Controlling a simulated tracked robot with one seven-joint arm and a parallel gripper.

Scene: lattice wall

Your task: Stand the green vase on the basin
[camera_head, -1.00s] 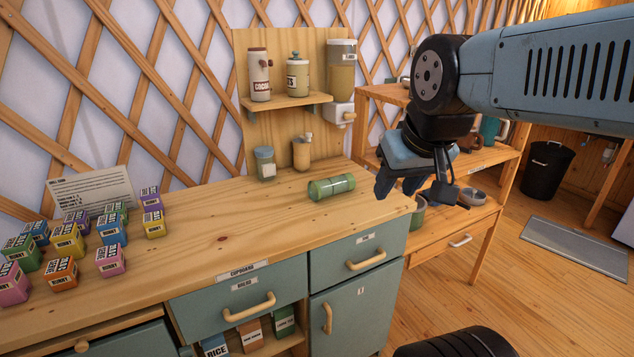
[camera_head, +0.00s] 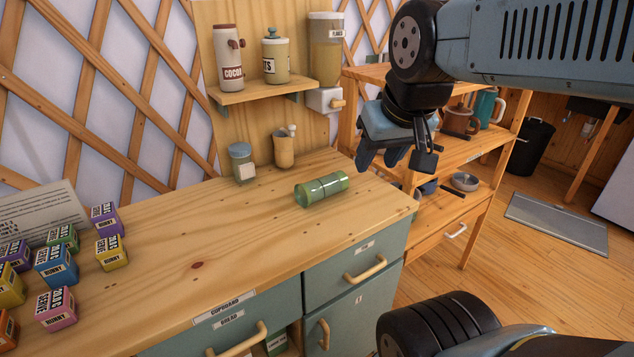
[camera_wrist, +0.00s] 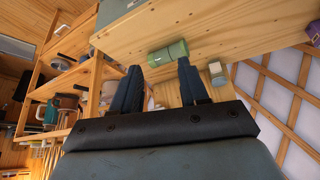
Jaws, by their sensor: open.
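A green vase (camera_head: 321,190) lies on its side on the wooden counter, near its right end. It also shows in the wrist view (camera_wrist: 168,53), just beyond the fingertips. My gripper (camera_head: 380,158) is open and empty, raised to the right of the vase and apart from it. Its two blue fingers show spread in the wrist view (camera_wrist: 159,67). I cannot make out a clear basin; a small grey bowl (camera_head: 464,181) sits on the shelf unit to the right.
A glass jar (camera_head: 242,164) and a wooden holder (camera_head: 284,149) stand behind the vase. Canisters stand on a wall shelf (camera_head: 271,90) above. Several small boxes (camera_head: 56,309) fill the counter's left end. The middle of the counter (camera_head: 190,230) is clear.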

